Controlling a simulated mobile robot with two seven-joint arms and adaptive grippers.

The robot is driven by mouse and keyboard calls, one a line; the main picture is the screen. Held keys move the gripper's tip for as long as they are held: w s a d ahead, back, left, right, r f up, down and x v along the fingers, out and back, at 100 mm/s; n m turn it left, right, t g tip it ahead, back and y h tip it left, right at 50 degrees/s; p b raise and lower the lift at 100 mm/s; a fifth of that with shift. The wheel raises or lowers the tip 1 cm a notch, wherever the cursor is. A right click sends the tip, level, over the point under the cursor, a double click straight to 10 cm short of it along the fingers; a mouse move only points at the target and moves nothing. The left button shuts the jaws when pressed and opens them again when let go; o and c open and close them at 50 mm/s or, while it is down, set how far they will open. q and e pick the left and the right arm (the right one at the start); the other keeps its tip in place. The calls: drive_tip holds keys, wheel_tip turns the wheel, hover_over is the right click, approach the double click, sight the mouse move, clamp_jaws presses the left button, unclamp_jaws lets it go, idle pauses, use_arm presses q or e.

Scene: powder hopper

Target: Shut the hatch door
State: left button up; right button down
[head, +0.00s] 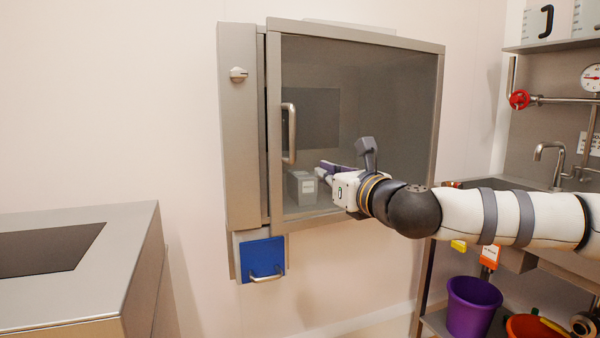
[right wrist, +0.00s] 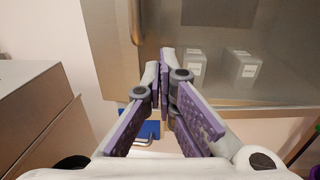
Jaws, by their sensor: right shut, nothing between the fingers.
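The hatch door (head: 355,215) is a see-through pane in a grey metal frame, on a wall cabinet (head: 240,140). An upright bar handle (head: 289,133) is near its left edge. A dark gap shows between the door's left edge and the cabinet's side panel, so the door looks slightly ajar. In the right wrist view the door (right wrist: 280,98) fills the upper right. My right gripper (head: 322,170) is in front of the pane, right of and below the handle. Its purple fingers (right wrist: 162,80) are shut and empty. I cannot tell whether they touch the door. My left gripper is out of view.
Grey labelled containers (head: 302,188) stand behind the pane. A knob (head: 238,74) is on the side panel. A blue panel with a handle (head: 262,256) hangs below. A metal counter (head: 85,285) is at left. A sink shelf with a purple bucket (head: 472,305) is at right.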

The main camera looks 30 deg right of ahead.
sight(302, 165)
drive_tip(key=w, duration=0.3)
drive_tip(key=w+b, duration=0.1)
drive_tip(key=w, duration=0.2)
drive_tip(key=w+d, duration=0.1)
drive_tip(key=w, duration=0.2)
drive_tip(key=shift+w+f+b, duration=0.25)
drive_tip(key=shift+w+b, duration=0.05)
drive_tip(key=shift+b, duration=0.05)
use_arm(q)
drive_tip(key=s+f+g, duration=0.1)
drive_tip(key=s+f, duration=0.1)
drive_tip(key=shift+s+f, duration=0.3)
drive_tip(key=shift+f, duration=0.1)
use_arm(e)
drive_tip(key=shift+w+r, duration=0.15)
drive_tip(key=shift+w, duration=0.1)
